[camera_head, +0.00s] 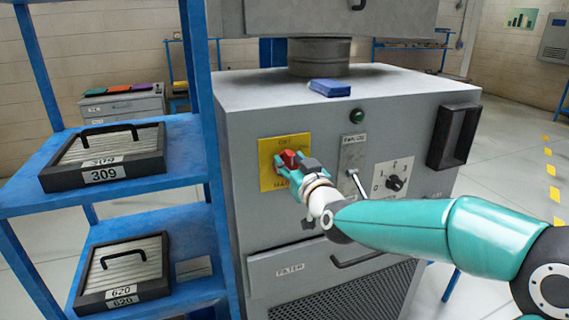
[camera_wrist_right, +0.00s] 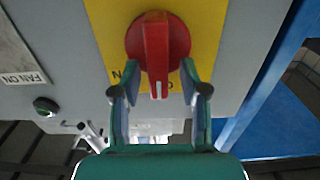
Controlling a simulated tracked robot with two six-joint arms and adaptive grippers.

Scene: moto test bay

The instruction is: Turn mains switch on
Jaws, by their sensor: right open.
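The mains switch is a red rotary knob (camera_head: 290,158) with a raised bar handle, on a yellow plate (camera_head: 268,170) on the grey cabinet's front. The plate reads "OFF" at its top; its lower lettering is partly covered. In the right wrist view the red handle (camera_wrist_right: 156,50) stands upright in the picture. My right gripper (camera_head: 286,167) is at the plate, partly hiding the knob in the head view. In the wrist view my right gripper (camera_wrist_right: 158,76) is open, its fingers either side of the handle's lower end, with gaps showing. My left gripper is not in view.
Right of the plate are a lever switch (camera_head: 357,183), a numbered dial (camera_head: 394,183), a green button (camera_head: 357,116) and a black handle (camera_head: 454,137). A blue block (camera_head: 330,87) lies on the cabinet top. A blue rack (camera_head: 190,150) stands close at the left.

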